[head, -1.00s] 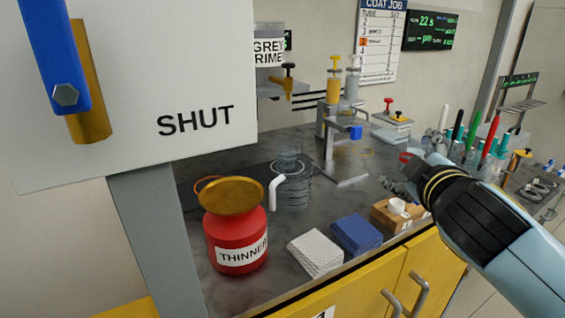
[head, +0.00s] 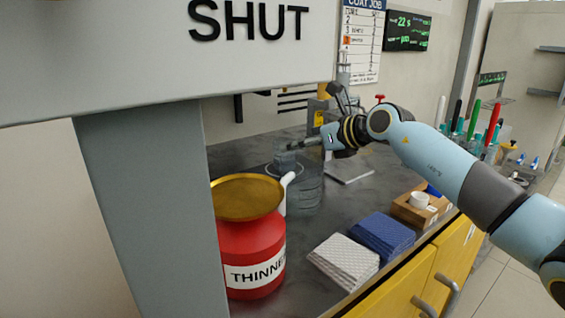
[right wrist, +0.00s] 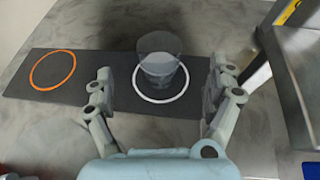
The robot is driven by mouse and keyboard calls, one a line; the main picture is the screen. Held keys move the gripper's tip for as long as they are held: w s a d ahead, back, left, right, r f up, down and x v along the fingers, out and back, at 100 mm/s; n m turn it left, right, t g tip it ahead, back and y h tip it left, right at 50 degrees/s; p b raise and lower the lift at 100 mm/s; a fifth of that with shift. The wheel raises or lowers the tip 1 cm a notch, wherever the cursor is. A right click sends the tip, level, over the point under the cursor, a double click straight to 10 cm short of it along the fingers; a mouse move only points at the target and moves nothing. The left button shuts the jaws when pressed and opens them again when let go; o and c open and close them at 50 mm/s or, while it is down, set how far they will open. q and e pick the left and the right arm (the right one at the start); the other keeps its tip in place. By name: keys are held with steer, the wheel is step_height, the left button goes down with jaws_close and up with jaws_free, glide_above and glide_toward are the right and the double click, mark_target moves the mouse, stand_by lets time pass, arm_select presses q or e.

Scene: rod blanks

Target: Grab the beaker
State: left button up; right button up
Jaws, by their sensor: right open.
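The clear beaker (right wrist: 160,68) stands upright on a dark mat (right wrist: 112,100), inside a white ring, in the right wrist view. My right gripper (right wrist: 160,82) is open, with one finger on each side of the beaker and visible gaps to it. The beaker stands a little ahead of the fingertips. My left gripper is out of view.
White (head: 343,262) and blue (head: 383,236) cloth stacks lie near the bench edge. An empty orange ring (right wrist: 52,70) is left on the mat.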

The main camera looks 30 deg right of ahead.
step_height(320, 180, down, 3)
steer(key=shift+r, duration=0.15)
steer(key=shift+b+x, duration=0.5)
steer(key=shift+x, duration=0.55)
steer(key=shift+w+a, duration=0.2)
steer(key=shift+w, duration=0.3)
steer(key=b+x, duration=0.1)
steer(key=x, duration=0.3)
steer(key=shift+s+b, duration=0.1)
steer(key=shift+b, duration=0.2)
steer(key=shift+w+f, duration=0.25)
steer(key=shift+w, duration=0.05)
steer(key=shift+r, duration=0.1)
steer(key=shift+c, duration=0.5)
